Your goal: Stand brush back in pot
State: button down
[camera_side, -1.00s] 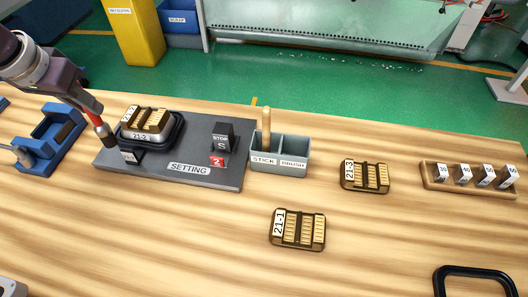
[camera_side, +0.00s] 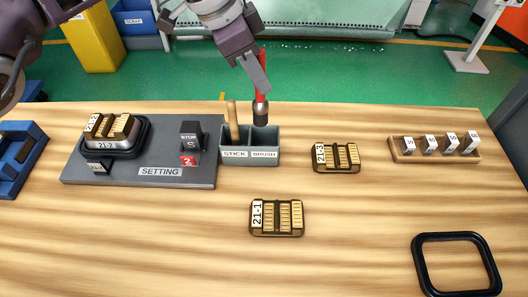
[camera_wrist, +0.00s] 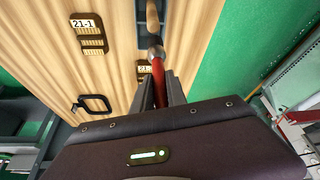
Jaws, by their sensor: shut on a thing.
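The brush has a red handle (camera_side: 262,62) and a dark round head (camera_side: 261,112) pointing down. My gripper (camera_side: 262,82) is shut on the handle; the wrist view also shows the red handle (camera_wrist: 158,85) between the fingers. The grey pot (camera_side: 249,155) has two compartments, labelled STICK and BRUSH. The brush stands nearly upright over the BRUSH compartment, its head at about the rim; whether the tip is inside I cannot tell. A wooden stick (camera_side: 233,118) stands in the STICK compartment.
Left of the pot is the dark SETTING board (camera_side: 140,177) with a tray of block 21-2 (camera_side: 112,130) and a STOP block (camera_side: 191,135). Blocks 21-3 (camera_side: 335,156) and 21-1 (camera_side: 277,216) lie nearby. A wooden rack (camera_side: 435,150) and black frame (camera_side: 455,265) are at the right.

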aim_at(264, 125)
jog(key=shift+s+d+f+m, duration=0.15)
jog(key=shift+s+d+f, duration=0.15)
jog(key=shift+f, duration=0.15)
jog(key=shift+s+d+f+m, duration=0.15)
jog(key=shift+s+d+f, duration=0.1)
jog(key=shift+f, duration=0.2)
notch_tip(264, 125, down, 8)
jog(key=shift+w+f, duration=0.15)
jog(key=c, duration=1.3)
grip_release()
jog(key=shift+f, duration=0.15)
jog(key=shift+c, duration=0.2)
